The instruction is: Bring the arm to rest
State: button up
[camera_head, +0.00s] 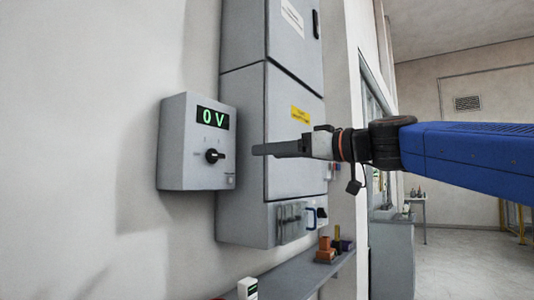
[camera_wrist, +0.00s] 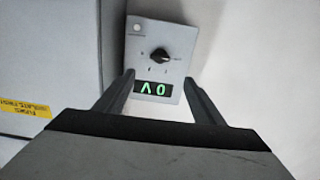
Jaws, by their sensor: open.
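My gripper (camera_head: 262,149) extends leftward from the blue arm (camera_head: 465,150) in the head view, in front of the grey cabinet and pointing at the grey control box (camera_head: 178,140). In the wrist view my gripper (camera_wrist: 158,75) shows two dark fingers spread apart with nothing between them. The control box (camera_wrist: 182,38) appears beyond the fingertips, apart from them as far as I can tell. Its green display (camera_head: 213,118) reads 0 V. A black rotary knob (camera_head: 215,155) sits below the display; in the wrist view the knob (camera_wrist: 160,56) appears upside down.
A tall grey cabinet (camera_head: 290,210) with a yellow label (camera_head: 300,114) stands beside the box. A shelf (camera_head: 290,278) below holds orange and dark small parts (camera_head: 326,250) and a white-green item (camera_head: 247,288). Open floor (camera_head: 460,265) lies at the right.

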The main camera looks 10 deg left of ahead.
jog(key=shift+d, duration=0.1)
dwell(0.4)
jog(key=s+d+f+m+h, duration=0.25)
jog(key=d+f, duration=0.45)
jog(key=f, duration=0.4)
jog(key=s+d+f+m+h, duration=0.2)
jog(key=s+d+f+h, duration=0.15)
jog(key=d+f, duration=0.5)
jog(key=s+d+f+m+h, duration=0.25)
jog(key=d+f, duration=0.25)
jog(key=f, duration=0.8)
jog(key=s+d+f+m+h, duration=0.2)
jog(key=s+d+f, duration=0.3)
jog(key=f, duration=0.3)
jog(key=s+d+f+m+g+h, duration=0.1)
jog(key=s+d+f+m+h, duration=0.1)
jog(key=d+f, duration=0.5)
jog(key=s+d+f+m+g+h, duration=0.1)
jog(key=s+d+f+m+h, duration=0.1)
jog(key=s+d+f+h, duration=0.2)
jog(key=s+d+f, duration=0.3)
jog(key=f, duration=0.2)
jog(key=shift+s+f+m, duration=0.3)
jog(key=shift+s+f, duration=0.05)
jog(key=shift+f, duration=0.05)
jog(key=shift+c, duration=0.5)
